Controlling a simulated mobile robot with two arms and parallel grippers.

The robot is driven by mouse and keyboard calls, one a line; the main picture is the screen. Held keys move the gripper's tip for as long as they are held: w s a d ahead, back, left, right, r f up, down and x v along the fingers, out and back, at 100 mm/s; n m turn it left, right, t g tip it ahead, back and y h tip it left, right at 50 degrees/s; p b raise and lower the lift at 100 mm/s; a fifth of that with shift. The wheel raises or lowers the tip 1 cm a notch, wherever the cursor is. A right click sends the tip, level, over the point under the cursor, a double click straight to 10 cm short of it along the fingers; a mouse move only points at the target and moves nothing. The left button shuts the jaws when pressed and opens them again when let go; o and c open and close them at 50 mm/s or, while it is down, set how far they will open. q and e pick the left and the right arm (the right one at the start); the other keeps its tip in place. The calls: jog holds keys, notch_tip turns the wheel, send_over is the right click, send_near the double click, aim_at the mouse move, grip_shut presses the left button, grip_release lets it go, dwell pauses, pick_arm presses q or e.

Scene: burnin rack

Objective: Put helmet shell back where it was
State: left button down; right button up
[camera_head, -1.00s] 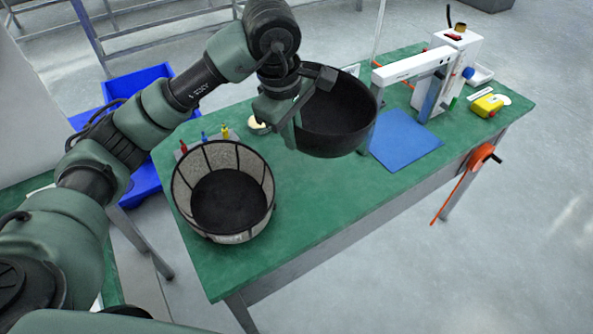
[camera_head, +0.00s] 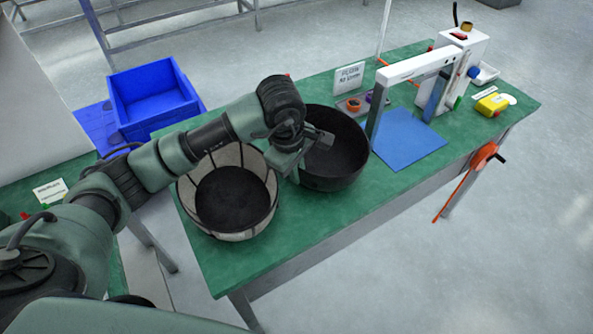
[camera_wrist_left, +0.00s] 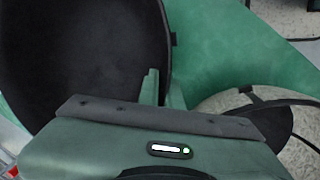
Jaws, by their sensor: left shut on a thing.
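The helmet shell looks like a black round bowl (camera_head: 338,165), open side up, in the middle of the head view. It also fills the upper left of the left wrist view (camera_wrist_left: 95,60). My left gripper (camera_head: 308,160) is shut on its left rim. The shell is low over the green table, right of the ribbed basket-like liner; I cannot tell whether it touches the table. My right gripper is not in view.
The pale liner with black ribs (camera_head: 257,212) stands close left of the shell. A blue mat (camera_head: 410,140) lies to the right, beside a white press-like fixture (camera_head: 420,65). A sign (camera_head: 349,77) stands behind. The green table's (camera_head: 290,245) front strip is clear.

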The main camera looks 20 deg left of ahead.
pick_arm(q)
jog(key=shift+f, duration=0.1)
jog(key=c, duration=2)
grip_release()
jog(key=o, duration=0.4)
jog(key=shift+r, duration=0.35)
jog(key=r, duration=0.3)
jog(key=s+r+b, duration=0.1)
jog(key=r, duration=0.3)
jog(key=s+r, duration=0.1)
jog(key=r, duration=0.3)
jog(key=shift+s+a+r+b, duration=0.1)
jog(key=shift+a+r+b, duration=0.1)
jog(key=shift+a+b, duration=0.1)
